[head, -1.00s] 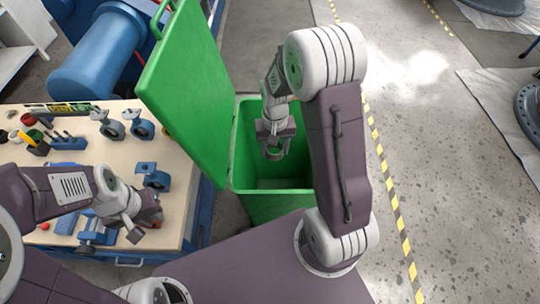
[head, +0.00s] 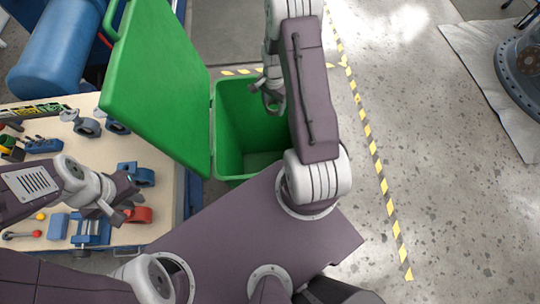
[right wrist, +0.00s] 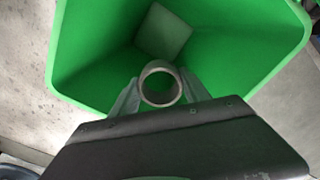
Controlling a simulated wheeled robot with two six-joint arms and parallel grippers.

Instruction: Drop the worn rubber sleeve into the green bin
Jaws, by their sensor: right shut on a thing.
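The worn rubber sleeve (right wrist: 160,84) is a short grey-brown ring in the right wrist view, with its opening facing the camera. My right gripper (head: 272,99) is shut on it, one finger at each side, above the open mouth of the green bin (head: 228,130). The sleeve also shows small in the head view (head: 274,106). The bin's walls and pale floor show below it in the right wrist view (right wrist: 85,55). My left gripper (head: 115,200) is over the workbench, beside a red ring-shaped part (head: 138,215); its finger gap is unclear.
The green lid (head: 158,85) stands raised on the bin's left side. Open floor with yellow-black tape (head: 375,165) lies right of the bin.

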